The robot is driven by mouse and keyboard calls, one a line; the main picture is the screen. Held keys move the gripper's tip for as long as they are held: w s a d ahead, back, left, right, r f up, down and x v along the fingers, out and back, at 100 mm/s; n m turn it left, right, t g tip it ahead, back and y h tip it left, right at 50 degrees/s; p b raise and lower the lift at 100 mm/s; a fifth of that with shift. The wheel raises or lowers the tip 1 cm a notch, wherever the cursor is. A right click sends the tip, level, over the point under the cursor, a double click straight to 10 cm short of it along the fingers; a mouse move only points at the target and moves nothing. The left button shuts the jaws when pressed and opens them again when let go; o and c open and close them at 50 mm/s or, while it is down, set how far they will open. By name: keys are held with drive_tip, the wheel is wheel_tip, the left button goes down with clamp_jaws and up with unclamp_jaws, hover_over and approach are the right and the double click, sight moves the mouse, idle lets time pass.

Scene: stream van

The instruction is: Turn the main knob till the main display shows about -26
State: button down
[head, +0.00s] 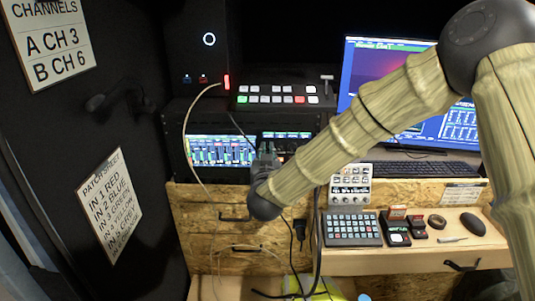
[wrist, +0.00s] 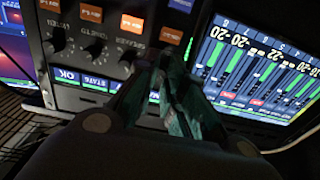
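A rack panel with a row of black knobs (wrist: 58,45) shows in the wrist view, with upside-down labels and orange buttons above the knobs. To its right is a lit meter screen (wrist: 262,65) with green bars and numbers in the low twenties; I cannot tell which belongs to the main channel. The same screen shows in the head view (head: 220,150). My gripper (wrist: 170,68) is at the panel, its dark teal fingers close together at the right end of the visible knobs. They hide what is between them, so a grip on the main knob cannot be confirmed. In the head view my gripper (head: 265,158) is mostly hidden by my wrist.
A switcher (head: 275,95) with lit buttons sits above the rack. A monitor (head: 430,125) and keyboard (head: 425,168) stand at right. A button pad (head: 352,228) and small devices lie on the lower shelf. A thin cable (head: 185,135) hangs left of the screen.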

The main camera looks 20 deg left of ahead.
drive_tip(key=shift+f, duration=0.1)
drive_tip(key=shift+m+b, duration=0.5)
drive_tip(key=shift+m, duration=0.1)
drive_tip(key=c, duration=1.7)
unclamp_jaws()
drive_tip(key=v, duration=1.2)
drive_tip(key=shift+d, duration=0.1)
